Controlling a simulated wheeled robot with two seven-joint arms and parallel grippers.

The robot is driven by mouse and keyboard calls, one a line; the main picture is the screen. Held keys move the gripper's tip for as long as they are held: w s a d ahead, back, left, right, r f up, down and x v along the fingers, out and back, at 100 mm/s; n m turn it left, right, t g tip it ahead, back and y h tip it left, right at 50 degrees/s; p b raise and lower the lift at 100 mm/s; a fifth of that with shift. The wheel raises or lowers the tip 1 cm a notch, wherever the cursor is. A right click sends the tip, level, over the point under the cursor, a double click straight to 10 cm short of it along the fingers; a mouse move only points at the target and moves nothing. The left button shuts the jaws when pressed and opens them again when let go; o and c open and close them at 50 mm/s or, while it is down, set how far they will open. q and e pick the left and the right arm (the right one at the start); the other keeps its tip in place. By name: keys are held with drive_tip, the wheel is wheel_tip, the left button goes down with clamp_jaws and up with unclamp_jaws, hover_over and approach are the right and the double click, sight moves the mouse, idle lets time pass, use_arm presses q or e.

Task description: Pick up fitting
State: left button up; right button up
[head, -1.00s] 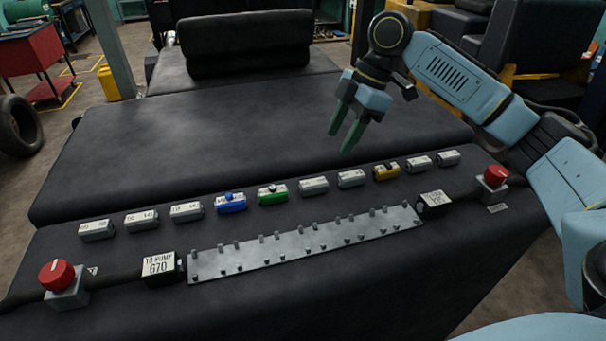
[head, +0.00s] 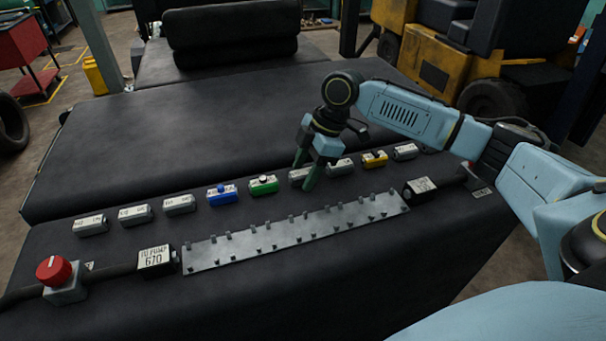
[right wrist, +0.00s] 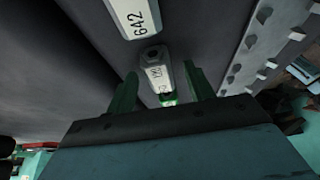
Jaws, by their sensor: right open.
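My right gripper (head: 303,175) is open with fingers down over a pale grey fitting (head: 295,177) just right of the green one. In the right wrist view, a pale fitting (right wrist: 158,75) shows between and beyond the fingertips (right wrist: 162,90), with a fitting marked 642 (right wrist: 133,17) further up. Whether the fingers touch the fitting is unclear. My left gripper is out of view.
A metal strip with pegs (head: 290,238) lies in front of the row, between two labelled black blocks (head: 156,260) (head: 420,188). A red knob (head: 54,269) stands at the left. My right arm hides part of the row's right end. A yellow forklift (head: 430,70) stands behind.

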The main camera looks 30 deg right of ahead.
drive_tip(key=c, duration=1.1)
drive_tip(key=shift+r, duration=0.1)
drive_tip(key=shift+c, duration=0.2)
